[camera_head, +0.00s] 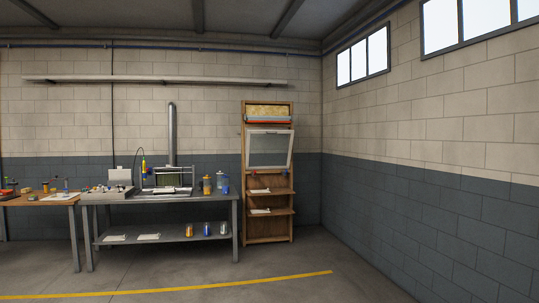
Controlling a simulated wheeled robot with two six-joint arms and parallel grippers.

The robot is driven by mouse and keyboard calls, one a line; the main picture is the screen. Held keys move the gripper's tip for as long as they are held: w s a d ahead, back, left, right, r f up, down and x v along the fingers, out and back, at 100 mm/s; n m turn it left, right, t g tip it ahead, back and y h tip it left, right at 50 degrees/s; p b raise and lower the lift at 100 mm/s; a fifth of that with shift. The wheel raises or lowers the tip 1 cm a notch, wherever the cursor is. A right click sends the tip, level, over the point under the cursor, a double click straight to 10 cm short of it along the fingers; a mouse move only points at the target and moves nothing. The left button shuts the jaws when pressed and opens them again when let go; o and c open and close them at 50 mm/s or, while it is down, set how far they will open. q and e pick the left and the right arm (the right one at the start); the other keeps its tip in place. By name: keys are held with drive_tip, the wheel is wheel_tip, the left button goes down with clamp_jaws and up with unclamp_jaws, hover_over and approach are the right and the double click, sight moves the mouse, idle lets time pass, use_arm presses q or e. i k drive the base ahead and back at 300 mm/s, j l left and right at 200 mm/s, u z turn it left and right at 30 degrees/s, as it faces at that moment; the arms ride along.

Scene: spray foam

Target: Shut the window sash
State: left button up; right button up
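The window sash (247,150) has a white frame around a dark grey pane. It is mounted in a tall wooden stand (269,230) against the back wall, right of the metal bench. The sash looks wider at its top than at its bottom, so its top edge seems tilted out from the stand. Small dark red and blue items show by its lower edge, too small to make out. Neither of my grippers is in view.
A metal bench (130,200) with a machine, bottles and a lower shelf stands left of the stand. A wooden table (40,200) is at far left. A yellow line (200,287) crosses the floor. The floor before the stand is clear; a wall closes the right.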

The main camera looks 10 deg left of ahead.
sight(247, 167)
drive_tip(key=i+l, duration=0.15)
drive_tip(key=i, duration=0.3)
drive_tip(key=i+l+z, duration=0.1)
drive_tip(key=i, duration=0.3)
drive_tip(key=i+u, duration=0.4)
drive_tip(key=i, duration=0.45)
drive_tip(key=i+l+u, duration=0.15)
drive_tip(key=i+u, duration=0.25)
drive_tip(key=i, duration=0.45)
drive_tip(key=i+j+z, duration=0.15)
drive_tip(key=i, duration=1.5)
drive_tip(key=i+z, duration=0.3)
drive_tip(key=i, duration=0.55)
drive_tip(key=i+j+z, duration=0.1)
drive_tip(key=i+z, duration=0.2)
drive_tip(key=i, duration=0.6)
drive_tip(key=i+z, duration=0.1)
drive_tip(key=i, duration=1.7)
